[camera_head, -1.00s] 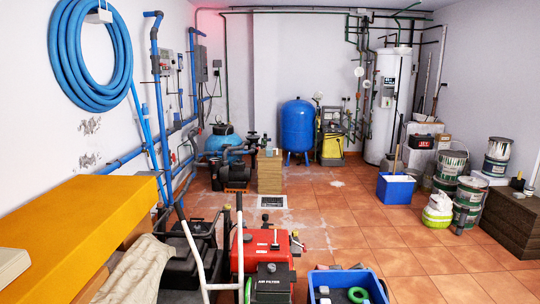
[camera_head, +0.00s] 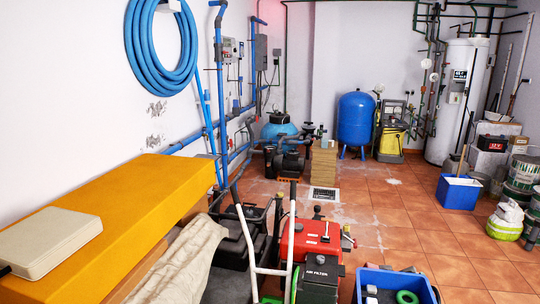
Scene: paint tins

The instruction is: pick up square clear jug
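I cannot make out a square clear jug in the head view. Small bottle-like items (camera_head: 322,137) stand on a stack of brown boxes (camera_head: 323,166) near the back wall, too small to tell their shape.
An orange-yellow bench top (camera_head: 130,215) with a flat pale case (camera_head: 48,240) fills the left front. A red machine (camera_head: 311,240), a white-handled trolley frame (camera_head: 266,270) and a blue crate (camera_head: 362,286) stand in front. Tiled floor (camera_head: 405,210) is clear in the middle; a blue bin (camera_head: 458,193) stands at right.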

